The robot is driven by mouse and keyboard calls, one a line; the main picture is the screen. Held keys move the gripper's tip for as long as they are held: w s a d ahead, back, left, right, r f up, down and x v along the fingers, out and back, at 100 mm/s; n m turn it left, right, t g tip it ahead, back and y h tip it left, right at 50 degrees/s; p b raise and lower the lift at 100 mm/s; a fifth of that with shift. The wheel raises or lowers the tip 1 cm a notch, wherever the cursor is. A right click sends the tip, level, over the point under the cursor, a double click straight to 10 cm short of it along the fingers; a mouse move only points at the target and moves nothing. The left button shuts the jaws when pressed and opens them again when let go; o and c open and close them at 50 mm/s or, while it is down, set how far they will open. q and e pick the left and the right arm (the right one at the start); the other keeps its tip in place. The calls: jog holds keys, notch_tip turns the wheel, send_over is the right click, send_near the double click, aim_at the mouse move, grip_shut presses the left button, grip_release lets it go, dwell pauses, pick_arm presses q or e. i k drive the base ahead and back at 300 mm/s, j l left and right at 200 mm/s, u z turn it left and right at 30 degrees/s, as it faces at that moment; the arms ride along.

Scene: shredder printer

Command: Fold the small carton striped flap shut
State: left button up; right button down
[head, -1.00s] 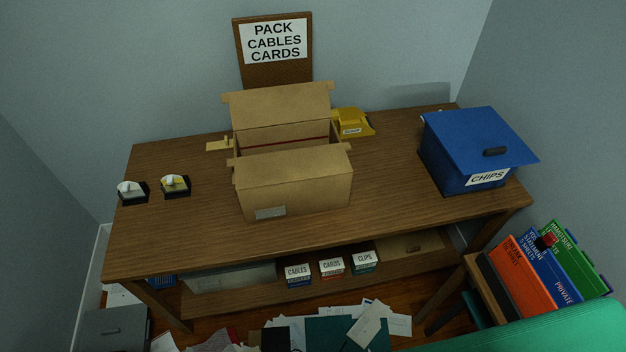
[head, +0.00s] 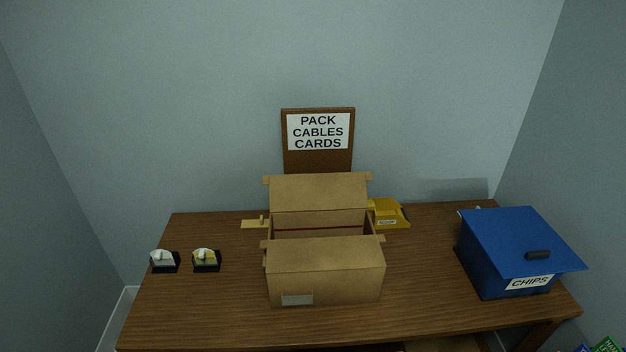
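An open cardboard carton (head: 326,276) stands in the middle of the wooden desk. Its back flap (head: 319,192) stands up and leans back, and its front panel faces me with a small pale label (head: 297,299) low on the left. A red line shows across the inside of the back wall. Small tabs stick out at the carton's sides. I cannot make out stripes on any flap. Neither of my grippers is in view.
A blue bin (head: 510,257) marked CHIPS stands at the desk's right end. A yellow device (head: 388,213) is behind the carton's right side. Two small dispensers (head: 206,261) (head: 164,262) are at the left. A sign board (head: 318,164) reads PACK CABLES CARDS. The desk (head: 425,270) is clear between carton and bin.

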aim_at(339, 190)
jog(key=i+z, duration=0.1)
jog(key=z, duration=0.25)
jog(key=i+j+z, duration=0.1)
jog(key=z, duration=0.25)
jog(key=i+j+z, duration=0.1)
jog(key=z, duration=0.25)
